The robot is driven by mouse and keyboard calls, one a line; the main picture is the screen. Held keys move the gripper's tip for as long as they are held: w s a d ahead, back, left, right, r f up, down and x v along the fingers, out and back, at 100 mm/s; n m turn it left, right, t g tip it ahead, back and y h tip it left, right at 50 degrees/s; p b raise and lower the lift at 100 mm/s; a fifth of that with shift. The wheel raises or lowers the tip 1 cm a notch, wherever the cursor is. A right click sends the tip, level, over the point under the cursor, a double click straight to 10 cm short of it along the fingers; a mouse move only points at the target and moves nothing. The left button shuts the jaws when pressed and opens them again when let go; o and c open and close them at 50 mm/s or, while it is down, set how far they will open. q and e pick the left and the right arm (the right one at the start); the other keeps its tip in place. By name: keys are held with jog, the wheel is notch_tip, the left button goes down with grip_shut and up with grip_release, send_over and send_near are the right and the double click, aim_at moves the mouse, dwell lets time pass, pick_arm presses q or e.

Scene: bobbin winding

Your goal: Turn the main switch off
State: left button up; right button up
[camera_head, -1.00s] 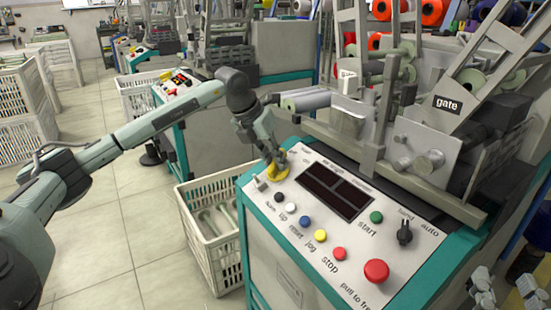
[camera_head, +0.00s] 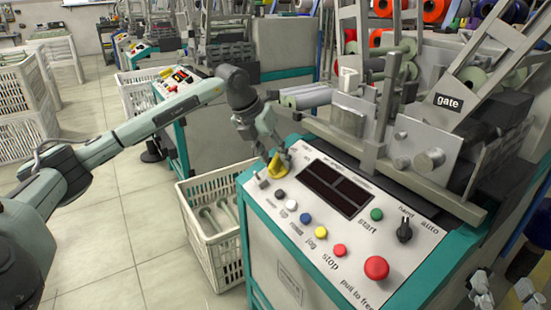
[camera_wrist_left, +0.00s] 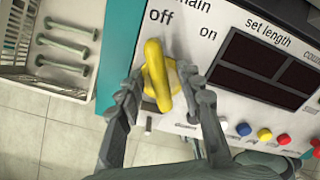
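The main switch is a yellow rotary knob (camera_wrist_left: 157,78) on the white control panel (camera_wrist_left: 185,25). In the left wrist view its raised handle stands nearly upright, with its top end below the word "off" and left of "on". In the head view the knob (camera_head: 279,165) sits at the panel's far left corner, partly hidden by my left gripper (camera_head: 274,157). The left gripper's fingers (camera_wrist_left: 157,82) are apart on either side of the knob; whether they touch it is unclear. My right gripper (camera_head: 506,291) is at the lower right edge, its fingers apart and empty, away from the panel.
A small toggle (camera_head: 262,181) stands close to the knob. Several coloured buttons, a dark display (camera_head: 336,188), a black selector (camera_head: 404,230) and a large red button (camera_head: 376,267) share the panel. A white crate (camera_head: 213,225) stands on the floor to the left.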

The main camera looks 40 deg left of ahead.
pick_arm(q)
jog(key=v, duration=1.2)
jog(key=shift+s+a, duration=0.1)
